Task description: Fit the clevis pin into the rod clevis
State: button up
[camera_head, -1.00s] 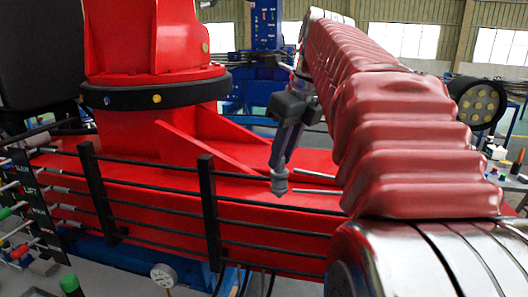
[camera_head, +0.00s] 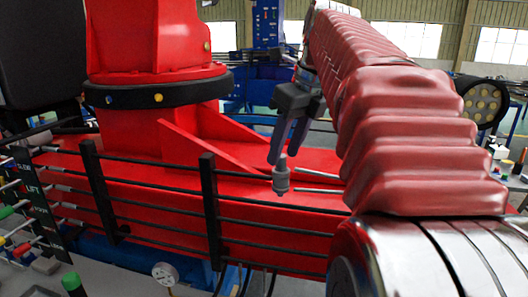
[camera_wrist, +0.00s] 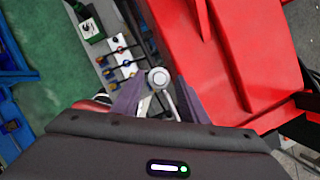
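The grey clevis pin (camera_head: 281,177) stands upright in front of the red crane base, with a wider collar at its lower part. Its round, pale end shows in the wrist view (camera_wrist: 158,78).
Silver rods (camera_head: 318,190) run beside the pin at right. Black rails (camera_head: 210,210) cross the front of the red crane base (camera_head: 150,190). A pressure gauge (camera_head: 164,274) and a lever panel (camera_head: 35,205) stand at the lower left.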

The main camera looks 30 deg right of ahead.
jog(key=shift+v, duration=1.85)
jog(key=shift+r, duration=0.1)
jog(key=v, duration=0.7)
jog(key=shift+r, duration=0.1)
jog(key=a+f+n, duration=1.3)
jog(key=f+n, duration=0.2)
jog(key=n, duration=0.2)
jog(key=s+a+f+n, duration=0.4)
jog(key=f+n, duration=0.4)
jog(key=f, duration=0.2)
jog(key=s+a+f+n+t, duration=0.1)
jog(key=s+a+f+n, duration=0.3)
jog(key=f+n, duration=0.5)
jog(key=shift+a+f+t+h, duration=0.3)
jog(key=shift+a+f, duration=0.1)
jog(key=shift+f, duration=0.15)
